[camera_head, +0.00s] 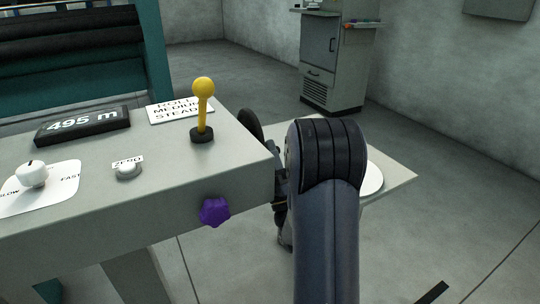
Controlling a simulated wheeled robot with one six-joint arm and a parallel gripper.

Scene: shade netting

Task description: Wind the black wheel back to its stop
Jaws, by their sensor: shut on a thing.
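The black wheel (250,124) is on the right end of the grey console. Only its upper left edge shows as a dark disc; my arm and the console hide the rest. My gripper (281,190) is at the console's right end, beside the wheel and mostly behind my dark arm. Its fingertips are hidden. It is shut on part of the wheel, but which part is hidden.
The console (110,205) carries a yellow-knobbed lever (203,100), a "495 m" display (83,125), a ZERO button (129,170), a white SLOW–FAST knob (32,174) and a purple knob (214,211). A pale shelf (395,176) with a white disc lies right of my arm. A grey cabinet (335,55) stands behind.

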